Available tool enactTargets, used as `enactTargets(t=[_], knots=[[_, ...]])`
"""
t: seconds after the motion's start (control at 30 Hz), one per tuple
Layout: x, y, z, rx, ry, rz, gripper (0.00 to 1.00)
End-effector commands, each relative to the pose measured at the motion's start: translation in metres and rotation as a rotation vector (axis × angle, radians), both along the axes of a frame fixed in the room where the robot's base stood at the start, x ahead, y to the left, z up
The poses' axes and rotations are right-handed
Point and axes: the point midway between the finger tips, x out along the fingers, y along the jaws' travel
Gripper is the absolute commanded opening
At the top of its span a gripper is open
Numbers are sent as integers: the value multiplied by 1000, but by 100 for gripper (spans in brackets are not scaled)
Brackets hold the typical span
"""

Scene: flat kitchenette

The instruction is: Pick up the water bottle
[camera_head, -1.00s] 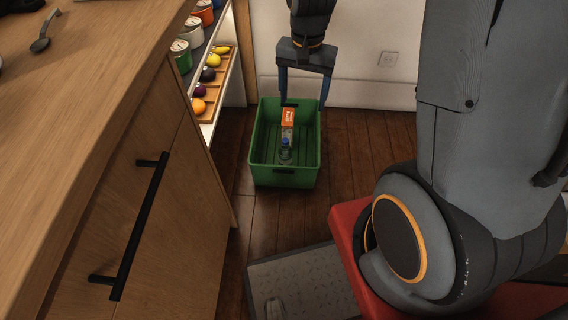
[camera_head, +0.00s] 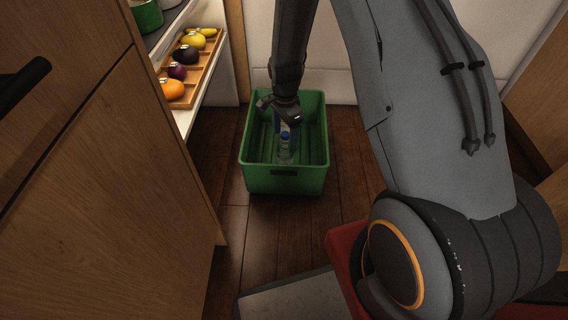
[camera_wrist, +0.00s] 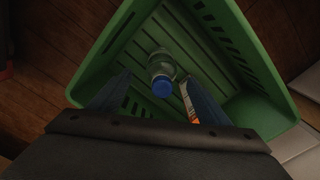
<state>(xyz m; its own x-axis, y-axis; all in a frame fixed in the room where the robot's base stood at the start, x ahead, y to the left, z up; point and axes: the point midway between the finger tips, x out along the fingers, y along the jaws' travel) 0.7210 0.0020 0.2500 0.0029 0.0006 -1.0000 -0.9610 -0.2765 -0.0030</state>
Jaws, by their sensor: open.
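The water bottle (camera_head: 285,153) is clear with a blue cap and stands inside a green crate (camera_head: 285,182) on the floor. In the wrist view the bottle (camera_wrist: 161,66) shows cap towards me, inside the crate (camera_wrist: 262,118). My gripper (camera_head: 284,122) reaches down into the crate, close above and behind the bottle in the head view. In the wrist view my gripper (camera_wrist: 156,80) is open, with a blue finger on each side of the bottle's cap. I cannot tell how far the fingertips are from the bottle in depth.
The crate walls surround the gripper closely. A wooden cabinet (camera_head: 90,190) and a shelf with a fruit tray (camera_head: 205,62) stand left. Dark wooden floor (camera_head: 240,235) is clear in front of the crate.

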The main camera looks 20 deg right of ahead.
Motion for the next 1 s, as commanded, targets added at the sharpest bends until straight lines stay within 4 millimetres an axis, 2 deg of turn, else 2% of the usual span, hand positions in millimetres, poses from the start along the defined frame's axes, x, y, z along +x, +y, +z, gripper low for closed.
enactTargets(t=[0.03,0.3,0.57,0.83,1.0], knots=[[3,0,-9,0,0,-10,71],[4,0,-35,0,2,-24,71],[5,-2,-50,0,1,-23,71],[5,-4,-85,0,2,-23,71],[5,-4,-92,0,0,-23,71]])
